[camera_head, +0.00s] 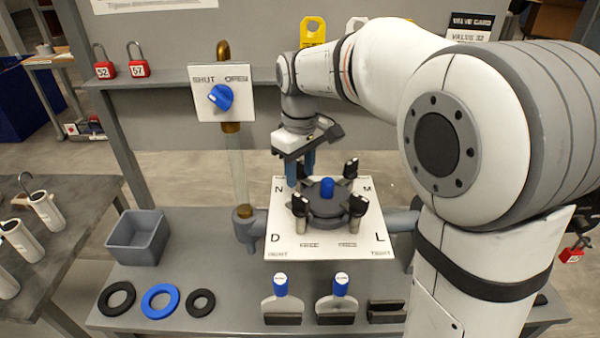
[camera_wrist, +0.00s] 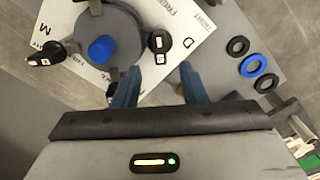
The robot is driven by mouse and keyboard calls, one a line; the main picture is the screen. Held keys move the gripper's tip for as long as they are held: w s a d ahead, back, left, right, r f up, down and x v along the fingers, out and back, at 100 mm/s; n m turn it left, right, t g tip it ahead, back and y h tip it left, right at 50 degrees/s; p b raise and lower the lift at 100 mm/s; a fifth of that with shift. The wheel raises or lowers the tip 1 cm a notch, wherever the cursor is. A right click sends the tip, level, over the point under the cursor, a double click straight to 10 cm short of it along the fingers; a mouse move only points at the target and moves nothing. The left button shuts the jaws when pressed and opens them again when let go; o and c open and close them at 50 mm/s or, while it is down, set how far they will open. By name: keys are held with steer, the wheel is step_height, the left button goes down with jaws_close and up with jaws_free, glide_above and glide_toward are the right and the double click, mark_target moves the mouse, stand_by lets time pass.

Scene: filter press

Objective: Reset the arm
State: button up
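My gripper (camera_head: 300,168) points down at the back left corner of the white lettered plate (camera_head: 280,246). In the wrist view my gripper (camera_wrist: 159,80) has its two blue fingers apart with nothing held between them. The dark round filter head (camera_head: 327,204) with a blue centre knob (camera_head: 327,187) and several black-topped clamps sits on the plate, to the right of the fingers. The filter head also shows at the upper left of the wrist view (camera_wrist: 122,28). My arm comes in from the right and hides part of the bench behind it.
A valve panel (camera_head: 222,92) with a blue knob stands on a pipe left of my gripper. A grey bin (camera_head: 137,238), several rings including a blue one (camera_head: 160,301), and two blue-handled tools (camera_head: 281,298) (camera_head: 338,298) are on the bench.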

steer(key=s+d+f+m+t, duration=0.1)
steer(key=s+d+m, duration=0.3)
steer(key=s, duration=0.5)
steer(key=s+d+f+m+t, duration=0.2)
steer(key=s+d+m, duration=0.2)
steer(key=s+d, duration=0.5)
steer(key=shift+s+f+m, duration=0.25)
steer(key=shift+s+m, duration=0.15)
steer(key=shift+s, duration=0.3)
